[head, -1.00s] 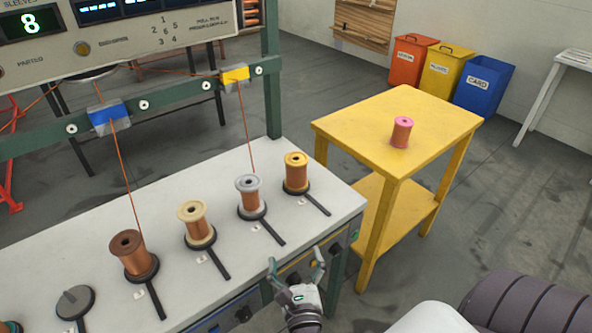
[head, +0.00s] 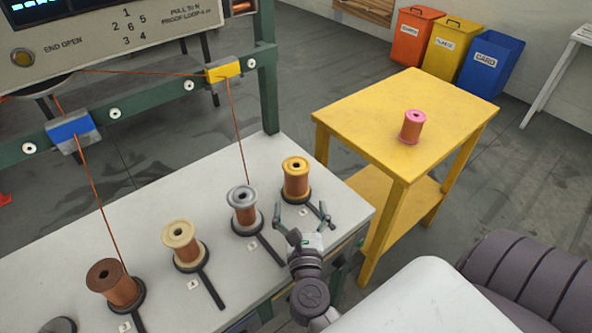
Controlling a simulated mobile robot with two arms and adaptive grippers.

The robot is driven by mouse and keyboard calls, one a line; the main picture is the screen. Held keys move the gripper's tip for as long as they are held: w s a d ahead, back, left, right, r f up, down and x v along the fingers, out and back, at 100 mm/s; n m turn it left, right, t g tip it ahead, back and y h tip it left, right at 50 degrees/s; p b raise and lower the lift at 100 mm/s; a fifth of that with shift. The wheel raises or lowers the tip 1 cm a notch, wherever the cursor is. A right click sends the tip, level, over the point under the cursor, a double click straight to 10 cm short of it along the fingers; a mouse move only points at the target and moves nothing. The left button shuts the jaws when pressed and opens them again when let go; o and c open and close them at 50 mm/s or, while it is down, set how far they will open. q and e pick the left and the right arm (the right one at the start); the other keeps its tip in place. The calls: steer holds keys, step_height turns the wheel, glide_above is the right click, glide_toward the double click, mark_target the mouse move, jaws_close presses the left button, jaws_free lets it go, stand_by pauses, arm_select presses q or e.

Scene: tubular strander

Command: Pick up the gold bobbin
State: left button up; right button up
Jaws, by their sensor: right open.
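The gold bobbin (head: 296,180) has a gold-yellow rim and copper-coloured wire. It stands upright on a dark round holder at the right end of the white bench (head: 185,240). My right gripper (head: 302,218) is open and empty, with its fingers spread just in front of the gold bobbin, over that holder's dark arm. The fingers look apart from the bobbin. My left gripper is out of view.
A silver-rimmed bobbin (head: 244,212) stands close left of the gold one. A cream bobbin (head: 182,248) and a brown bobbin (head: 116,284) stand further left. A yellow table (head: 365,110) with a pink-rimmed bobbin (head: 411,128) is at right. Wires run up to the blue and yellow guides.

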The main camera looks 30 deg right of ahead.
mark_target(297, 184)
steer(key=p+x, duration=0.1)
steer(key=x, duration=0.3)
steer(key=shift+w+d+r, duration=0.1)
steer(key=shift+w, duration=0.05)
steer(key=shift+w+d, duration=0.15)
steer(key=shift+w, duration=0.1)
steer(key=shift+w+d, duration=0.1)
steer(key=shift+w, duration=0.1)
steer(key=p+x, duration=0.1)
steer(key=x, duration=0.3)
steer(key=shift+w+r+p, duration=0.15)
steer(key=shift+w+p, duration=0.1)
steer(key=shift+p, duration=0.05)
steer(key=shift+w+d, duration=0.2)
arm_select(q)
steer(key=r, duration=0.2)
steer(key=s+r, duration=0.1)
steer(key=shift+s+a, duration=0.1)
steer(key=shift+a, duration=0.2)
arm_select(e)
steer(key=shift+s, duration=0.1)
steer(key=shift+a, duration=0.1)
steer(key=c, duration=1.7)
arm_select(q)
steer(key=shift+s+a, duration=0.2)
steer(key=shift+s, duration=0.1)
arm_select(e)
steer(key=shift+r, duration=0.1)
jaws_close()
